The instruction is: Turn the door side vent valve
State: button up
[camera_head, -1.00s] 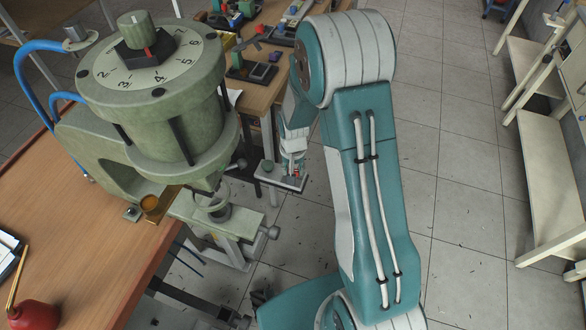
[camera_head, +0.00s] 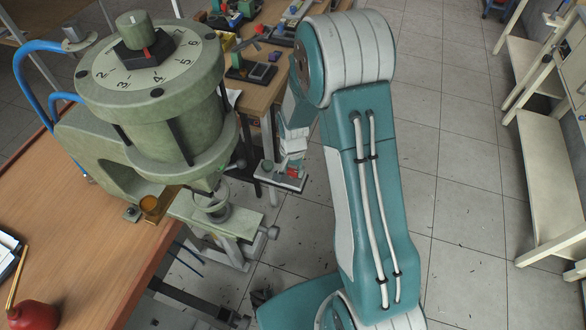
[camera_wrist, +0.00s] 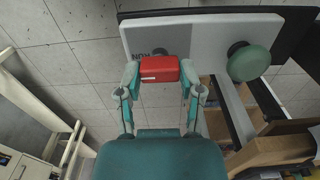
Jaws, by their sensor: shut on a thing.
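A red block-shaped valve handle (camera_wrist: 159,69) sits on a pale panel (camera_wrist: 190,28) in the wrist view. Dark lettering, partly covered, shows on the panel behind it. My gripper (camera_wrist: 158,77) is shut on the red handle, one finger on each side. A round green knob (camera_wrist: 249,62) stands to the right on the same panel, apart from my fingers. In the head view the panel (camera_head: 290,184) is small, below my gripper (camera_head: 292,165), with the red handle (camera_head: 292,172) and the green knob (camera_head: 267,165) on it.
A green press with a numbered dial (camera_head: 150,60) stands on the wooden bench (camera_head: 90,250) at left. A back table (camera_head: 262,92) holds several devices. Cream shelving (camera_head: 552,190) stands at right. Tiled floor (camera_head: 465,150) is open between my arm and the shelving.

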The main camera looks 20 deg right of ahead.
aim_at(292, 170)
jog(key=shift+s+f, duration=0.1)
jog(key=o, duration=1.1)
jog(key=shift+o, duration=0.2)
jog(key=shift+a, duration=0.1)
notch_tip(292, 170, up, 12)
